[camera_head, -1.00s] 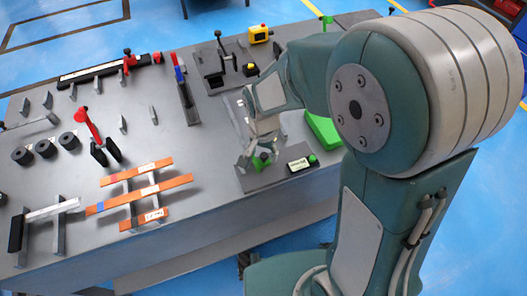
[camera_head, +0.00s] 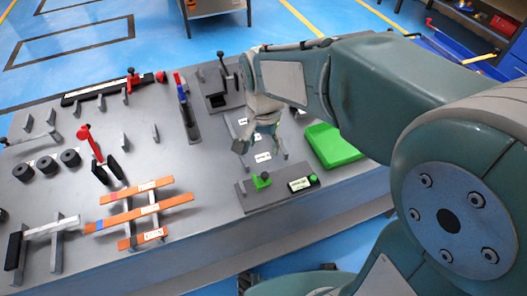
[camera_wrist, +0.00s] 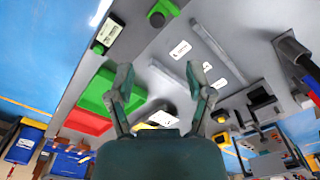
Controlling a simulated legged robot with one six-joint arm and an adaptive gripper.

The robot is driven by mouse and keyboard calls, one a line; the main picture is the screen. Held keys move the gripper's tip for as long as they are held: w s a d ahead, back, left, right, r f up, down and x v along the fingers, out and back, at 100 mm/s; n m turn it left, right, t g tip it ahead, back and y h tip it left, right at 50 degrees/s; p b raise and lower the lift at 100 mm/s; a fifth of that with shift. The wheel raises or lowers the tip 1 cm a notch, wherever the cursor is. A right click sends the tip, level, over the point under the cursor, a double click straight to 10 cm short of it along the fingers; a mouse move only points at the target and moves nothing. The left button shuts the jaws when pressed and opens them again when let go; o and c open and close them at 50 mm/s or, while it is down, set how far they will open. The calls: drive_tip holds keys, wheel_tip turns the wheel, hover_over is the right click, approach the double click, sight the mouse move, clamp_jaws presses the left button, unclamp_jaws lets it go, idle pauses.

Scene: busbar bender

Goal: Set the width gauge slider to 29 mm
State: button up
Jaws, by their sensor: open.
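The gauge I take for the width gauge is a dark grey plate (camera_head: 245,199) at the table's front edge. It carries a green slider (camera_head: 261,181) and a small dark display box (camera_head: 300,184) with a green knob at its end. The display reading is too small to make out. In the wrist view the green slider (camera_wrist: 163,11) and the display box (camera_wrist: 110,32) show at the top. My gripper (camera_head: 262,150) is open and empty above the table, behind the gauge in the head view. In the wrist view its fingers (camera_wrist: 160,76) stand apart with nothing between them.
A green tray (camera_head: 332,146) lies right of the gauge. Labelled grey strips (camera_wrist: 213,55) lie on the table under my gripper. A stand with blue and red parts (camera_head: 187,107) is further left. Orange busbars (camera_head: 140,214) rest on supports at front left.

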sight(264, 174)
wheel_tip(264, 174, down, 12)
drive_tip(key=shift+d+r, duration=0.1)
idle(0.8)
drive_tip(key=shift+c, duration=0.3)
